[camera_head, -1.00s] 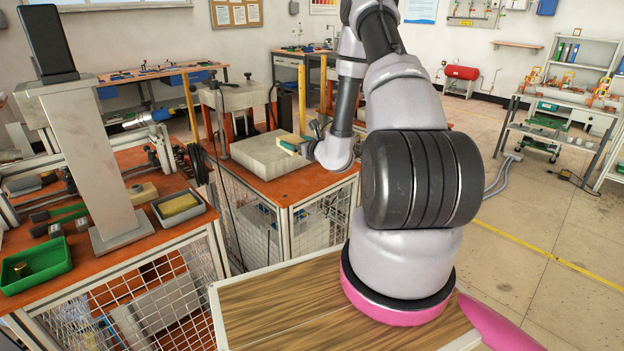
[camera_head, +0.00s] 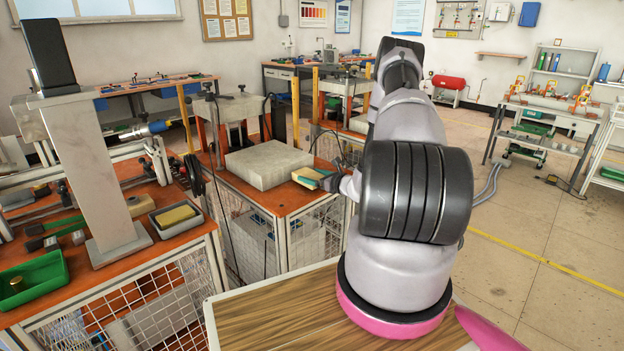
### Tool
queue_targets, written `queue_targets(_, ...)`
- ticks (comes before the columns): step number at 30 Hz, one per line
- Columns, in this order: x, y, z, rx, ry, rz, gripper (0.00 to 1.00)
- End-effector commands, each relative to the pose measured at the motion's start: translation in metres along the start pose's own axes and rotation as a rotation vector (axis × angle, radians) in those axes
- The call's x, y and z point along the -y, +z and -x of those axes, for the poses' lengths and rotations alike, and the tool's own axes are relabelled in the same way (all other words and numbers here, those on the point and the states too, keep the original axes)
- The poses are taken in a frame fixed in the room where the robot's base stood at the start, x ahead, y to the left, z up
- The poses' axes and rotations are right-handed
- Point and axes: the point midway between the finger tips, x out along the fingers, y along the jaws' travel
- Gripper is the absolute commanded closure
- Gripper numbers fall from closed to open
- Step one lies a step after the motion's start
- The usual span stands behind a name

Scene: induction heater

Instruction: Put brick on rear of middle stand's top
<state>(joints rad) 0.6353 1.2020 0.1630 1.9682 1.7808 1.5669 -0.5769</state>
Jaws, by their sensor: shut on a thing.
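A small pale yellow and green brick (camera_head: 309,178) is in my gripper (camera_head: 324,181), just off the right corner of a thick grey slab (camera_head: 268,166). The slab lies on the orange-topped mesh-sided stand (camera_head: 290,200) in the middle of the view. The brick looks held over the stand's right part; whether it touches anything is not clear. My gripper is small here, and the arm partly hides its fingers. Another orange-topped stand (camera_head: 190,236) is at the left.
The left stand carries a tall grey column (camera_head: 92,170), a tray with a yellow block (camera_head: 178,216) and a green bin (camera_head: 30,281). A grey-topped fixture (camera_head: 234,106) rises behind the slab. The floor at right is open.

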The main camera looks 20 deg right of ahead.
Motion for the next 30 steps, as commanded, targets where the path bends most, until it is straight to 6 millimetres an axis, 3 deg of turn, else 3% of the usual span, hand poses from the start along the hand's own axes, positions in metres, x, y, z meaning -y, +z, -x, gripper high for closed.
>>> queue_targets(12,0.0,-0.011,-0.002,0.002,0.0,-0.001,0.8)
queue_targets(13,0.0,-0.011,-0.002,0.001,0.0,-0.001,0.04)
queue_targets(14,0.0,-0.011,-0.002,0.001,0.0,0.0,0.0)
queue_targets(23,0.0,-0.007,-0.001,0.001,0.0,0.001,0.0)
queue_targets(30,0.001,-0.008,0.038,-0.001,-0.003,-0.002,0.0)
